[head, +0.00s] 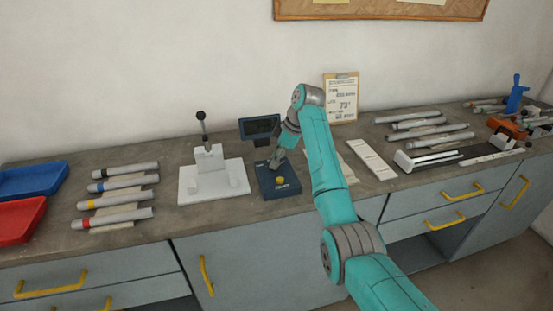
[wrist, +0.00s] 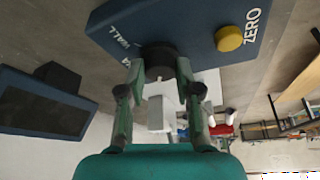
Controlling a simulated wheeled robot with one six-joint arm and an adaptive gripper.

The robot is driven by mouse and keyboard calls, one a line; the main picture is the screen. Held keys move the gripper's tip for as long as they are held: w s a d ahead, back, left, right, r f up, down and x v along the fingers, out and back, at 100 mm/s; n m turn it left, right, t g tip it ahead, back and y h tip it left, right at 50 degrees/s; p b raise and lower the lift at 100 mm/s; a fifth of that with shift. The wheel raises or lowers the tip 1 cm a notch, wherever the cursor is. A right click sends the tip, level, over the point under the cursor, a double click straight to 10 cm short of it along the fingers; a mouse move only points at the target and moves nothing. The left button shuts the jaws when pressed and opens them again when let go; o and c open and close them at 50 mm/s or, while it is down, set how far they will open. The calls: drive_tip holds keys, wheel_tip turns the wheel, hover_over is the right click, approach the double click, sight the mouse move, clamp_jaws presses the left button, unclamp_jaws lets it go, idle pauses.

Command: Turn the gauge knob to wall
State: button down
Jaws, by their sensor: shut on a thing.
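The gauge is a dark blue box (head: 266,185) on the bench in the head view, with a yellow button (head: 280,181) on top. In the wrist view the gauge box (wrist: 195,25) fills the upper part, with a WALL label at its left and a ZERO label beside the yellow button (wrist: 229,38). The dark round gauge knob (wrist: 158,56) sits between the fingers of my gripper (wrist: 158,72), which is shut on it. My gripper (head: 277,161) hides the knob in the head view. Which way the knob points cannot be made out.
A dark screen (head: 260,128) stands behind the gauge. A white stand with a lever (head: 209,160) is at its left, with labelled tubes (head: 120,200) beyond. A white strip (head: 371,159) and bare tubes (head: 415,125) lie to the right.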

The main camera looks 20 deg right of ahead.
drive_tip(key=shift+m, duration=0.3)
drive_tip(key=shift+s+f+m+t+h, duration=0.15)
drive_tip(key=shift+m+t+h, duration=0.2)
drive_tip(key=shift+m, duration=0.55)
drive_tip(key=m+t+h, duration=0.1)
drive_tip(key=m, duration=0.3)
drive_tip(key=shift+s+a, duration=0.1)
drive_tip(key=shift+a, duration=0.05)
drive_tip(key=m, duration=0.2)
drive_tip(key=m+h, duration=0.1)
drive_tip(key=m, duration=0.1)
drive_tip(key=m+t+h, duration=0.1)
drive_tip(key=shift+a+m, duration=0.25)
drive_tip(key=shift+m, duration=0.15)
drive_tip(key=m+h, duration=0.1)
drive_tip(key=m, duration=0.1)
drive_tip(key=m+h, duration=0.1)
drive_tip(key=m, duration=0.2)
drive_tip(key=shift+a+g, duration=0.15)
drive_tip(key=shift+g, duration=0.1)
drive_tip(key=m+h, duration=0.1)
drive_tip(key=m, duration=0.2)
drive_tip(key=m+g+h, duration=0.1)
drive_tip(key=m, duration=0.2)
drive_tip(key=shift+a, duration=0.15)
drive_tip(key=shift+m, duration=0.4)
